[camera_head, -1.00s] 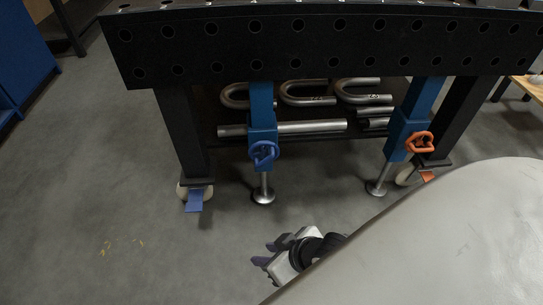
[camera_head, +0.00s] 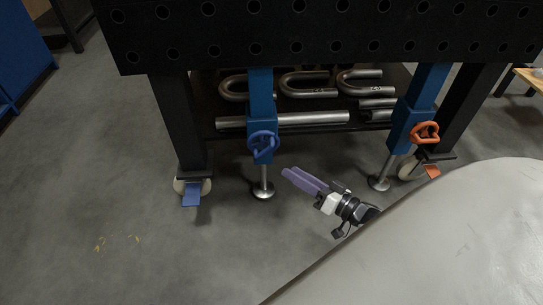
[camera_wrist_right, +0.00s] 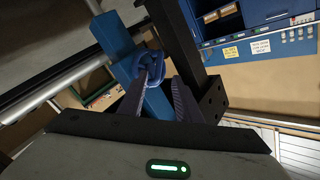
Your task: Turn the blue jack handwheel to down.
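The blue jack handwheel (camera_head: 263,142) is a small looped wheel on the front of the blue jack leg (camera_head: 261,95) under the black table. It faces me and looks untouched. My right gripper (camera_head: 290,171) is below and to the right of it, its two purple fingers pointing up-left towards the jack. In the right wrist view the fingers (camera_wrist_right: 160,78) are apart with nothing held. The handwheel (camera_wrist_right: 149,63) shows there beyond the fingertips, close to the left finger, which overlaps it. My left gripper is not in view.
A second jack with an orange handwheel (camera_head: 425,132) stands to the right. The black perforated table (camera_head: 330,35) overhangs both. Bent and straight metal pipes (camera_head: 300,119) lie on a shelf behind. A caster with a blue pedal (camera_head: 192,192) is at left. The floor in front is clear.

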